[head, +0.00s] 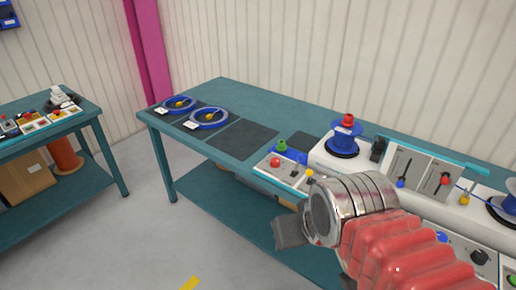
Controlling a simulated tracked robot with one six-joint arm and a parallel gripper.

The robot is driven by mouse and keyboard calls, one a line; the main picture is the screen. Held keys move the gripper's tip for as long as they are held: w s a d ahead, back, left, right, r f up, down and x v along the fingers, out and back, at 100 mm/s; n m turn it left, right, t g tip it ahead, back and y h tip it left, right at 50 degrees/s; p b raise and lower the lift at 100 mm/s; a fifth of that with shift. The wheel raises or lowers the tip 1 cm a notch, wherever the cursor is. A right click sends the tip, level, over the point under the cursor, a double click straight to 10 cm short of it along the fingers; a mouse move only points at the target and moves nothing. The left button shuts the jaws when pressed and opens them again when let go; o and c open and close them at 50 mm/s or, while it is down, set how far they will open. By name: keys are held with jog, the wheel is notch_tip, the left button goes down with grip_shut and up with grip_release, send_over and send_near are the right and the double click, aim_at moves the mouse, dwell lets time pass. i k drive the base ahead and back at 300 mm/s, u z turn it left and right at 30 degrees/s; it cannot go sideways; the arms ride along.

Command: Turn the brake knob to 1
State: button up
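A black knob (479,257) shows on the white front panel at the lower right. Its markings are too small to read, so I cannot tell its setting or confirm that it is the brake knob. My gripper (289,233) points left in front of the bench, with a dark finger end showing beyond the metal wrist. It is apart from the black knob, to its left. I cannot see the gap between the fingers. My red-sleeved arm hides part of the panel and bench.
A teal bench (285,112) carries two blue rings (222,122) on dark mats, a control box (283,172) with red and green buttons, and a blue reel (346,138). A slider panel (418,170) stands behind my arm. Another bench (100,125) is at left, with clear floor between.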

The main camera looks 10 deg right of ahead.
aim_at(275, 162)
jog(key=u, duration=0.25)
jog(key=i, duration=1)
jog(key=u, duration=0.1)
